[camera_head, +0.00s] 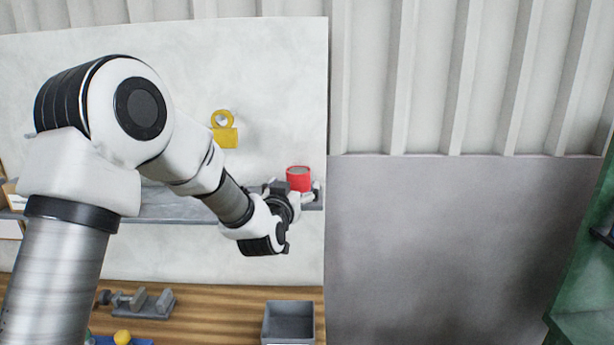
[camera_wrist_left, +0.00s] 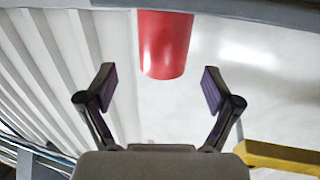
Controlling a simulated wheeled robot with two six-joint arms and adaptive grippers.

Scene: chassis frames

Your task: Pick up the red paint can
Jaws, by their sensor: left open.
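The red paint can (camera_head: 298,180) stands upright on the grey wall shelf (camera_head: 165,207), near the shelf's right end. In the left wrist view the red can (camera_wrist_left: 164,43) appears upside down, ahead of the fingers and roughly centred between them. My left gripper (camera_head: 292,191) is open at the can in the head view, and its wrist hides part of the can's front and the shelf. The purple-padded fingertips of the left gripper (camera_wrist_left: 158,84) are apart with nothing between them. My right gripper is not in view.
A yellow tape-like item (camera_head: 224,130) is above the shelf, left of the can; a yellow piece (camera_wrist_left: 284,157) shows in the wrist view. Below is a wooden bench (camera_head: 220,300) with a grey bin (camera_head: 289,308) and a grey vise (camera_head: 150,302). Green equipment (camera_head: 590,270) stands far right.

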